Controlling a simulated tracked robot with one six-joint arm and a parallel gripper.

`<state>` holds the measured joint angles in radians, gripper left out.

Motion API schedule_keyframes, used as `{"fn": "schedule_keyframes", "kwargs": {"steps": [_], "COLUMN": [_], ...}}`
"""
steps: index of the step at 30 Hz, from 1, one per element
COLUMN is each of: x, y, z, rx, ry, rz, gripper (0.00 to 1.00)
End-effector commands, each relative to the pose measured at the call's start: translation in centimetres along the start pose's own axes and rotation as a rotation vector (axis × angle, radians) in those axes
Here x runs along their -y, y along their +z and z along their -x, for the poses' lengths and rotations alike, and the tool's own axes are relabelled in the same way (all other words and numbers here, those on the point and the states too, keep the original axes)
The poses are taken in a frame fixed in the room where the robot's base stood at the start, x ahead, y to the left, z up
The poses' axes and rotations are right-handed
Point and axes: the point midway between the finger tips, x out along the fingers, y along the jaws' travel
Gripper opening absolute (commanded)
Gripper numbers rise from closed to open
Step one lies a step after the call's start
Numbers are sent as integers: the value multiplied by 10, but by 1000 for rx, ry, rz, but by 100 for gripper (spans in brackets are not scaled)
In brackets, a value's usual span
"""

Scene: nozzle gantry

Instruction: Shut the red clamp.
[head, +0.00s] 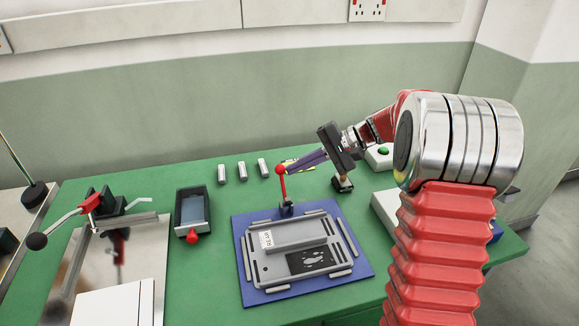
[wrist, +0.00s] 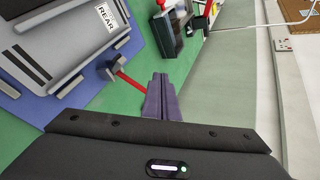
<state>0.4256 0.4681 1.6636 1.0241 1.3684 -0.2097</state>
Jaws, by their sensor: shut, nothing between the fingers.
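The red clamp (head: 283,187) has a thin red lever with a round red knob, standing nearly upright from a dark base at the back edge of the blue board. In the wrist view its red lever (wrist: 131,83) runs from the dark base towards my fingers, and its knob end is hidden. My gripper (head: 288,166) is shut with nothing held, its purple fingers pointing left at the knob. The fingertips (wrist: 160,76) look very close to the knob; I cannot tell if they touch.
A grey plate (head: 262,277) marked REAR lies on the blue board (head: 247,298) before the clamp. A black tray (head: 181,212) with a red knob stands left. Farther left is another clamp with a black-knobbed lever (head: 62,220). Several small grey blocks (head: 243,171) stand behind.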

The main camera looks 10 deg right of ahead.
Motion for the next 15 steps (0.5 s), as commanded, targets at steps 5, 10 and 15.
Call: {"fn": "schedule_keyframes", "kwargs": {"steps": [5,10,15], "x": [-12,-25,-40], "y": [-41,-78,-110], "z": [3,9,16], "rx": [7,7,2], "ry": [-110,-218,-318], "rz": [-51,-92,-121], "gripper": [0,0,0]}}
